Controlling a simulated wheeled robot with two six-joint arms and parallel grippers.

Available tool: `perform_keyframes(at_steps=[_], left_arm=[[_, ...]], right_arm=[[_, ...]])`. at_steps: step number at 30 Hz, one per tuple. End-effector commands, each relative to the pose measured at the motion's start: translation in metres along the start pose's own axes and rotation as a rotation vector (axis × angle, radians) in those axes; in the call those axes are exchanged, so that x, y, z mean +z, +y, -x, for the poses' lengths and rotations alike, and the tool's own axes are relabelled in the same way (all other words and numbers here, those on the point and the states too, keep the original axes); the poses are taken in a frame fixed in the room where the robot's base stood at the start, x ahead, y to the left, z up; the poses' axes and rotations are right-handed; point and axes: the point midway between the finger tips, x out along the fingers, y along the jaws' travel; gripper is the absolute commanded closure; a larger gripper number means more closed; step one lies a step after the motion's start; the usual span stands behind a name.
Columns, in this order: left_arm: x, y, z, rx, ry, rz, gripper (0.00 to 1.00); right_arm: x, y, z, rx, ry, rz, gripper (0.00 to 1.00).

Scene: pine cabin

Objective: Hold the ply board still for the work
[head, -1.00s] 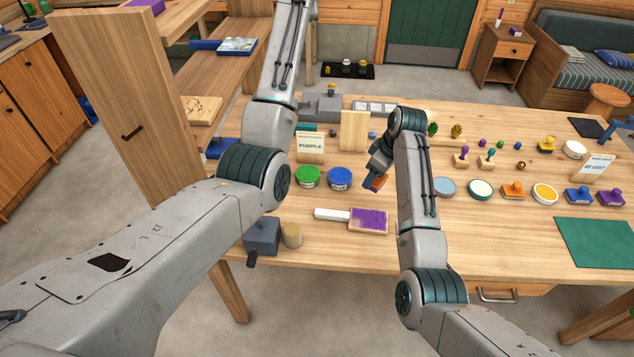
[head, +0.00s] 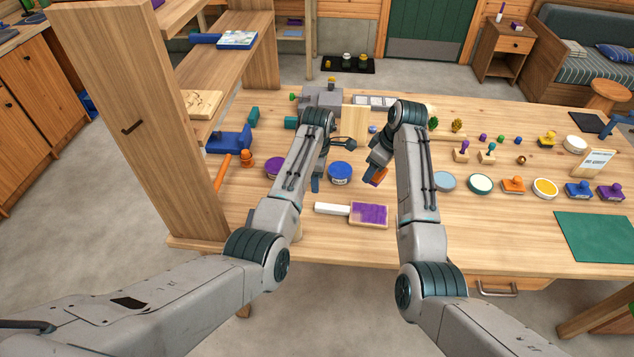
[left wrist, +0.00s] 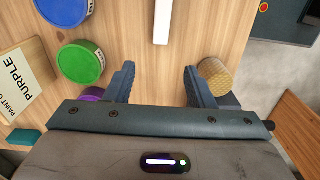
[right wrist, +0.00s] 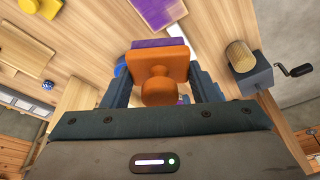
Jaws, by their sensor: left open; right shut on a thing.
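A flat wooden board with a purple face (head: 369,214) lies near the front of the table, a white bar (head: 332,209) at its left end. My right gripper (head: 376,170) is shut on an orange stamp (right wrist: 160,68) with a purple underside, held above the table behind the purple-faced board.
A blue tin (head: 340,173) and a purple tin (head: 274,168) stand near my left gripper. A grey block with a crank (right wrist: 258,77) and a tan cylinder (right wrist: 240,56) sits by the front edge. Stamps and pads (head: 545,188) line the right side. A green mat (head: 600,240) lies front right.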

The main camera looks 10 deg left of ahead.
Motion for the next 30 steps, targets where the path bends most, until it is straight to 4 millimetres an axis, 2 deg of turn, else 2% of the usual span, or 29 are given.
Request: perform_keyframes(at_steps=[5,17,24,30], left_arm=[[0.0,-0.002,-0.02,-0.007,0.0,-0.001,0.51],[0.0,-0.001,-0.093,-0.005,0.0,-0.001,0.51],[0.0,0.0,-0.113,-0.003,0.0,0.0,0.51],[0.0,-0.001,-0.119,-0.002,0.0,0.0,0.51]], right_arm=[[0.0,0.0,0.0,0.0,0.0,0.0,0.64],[0.0,0.0,0.0,0.0,0.0,0.0,0.64],[0.0,0.0,0.0,0.0,0.0,0.0,0.64],[0.0,0.0,0.0,0.0,0.0,0.0,0.64]])
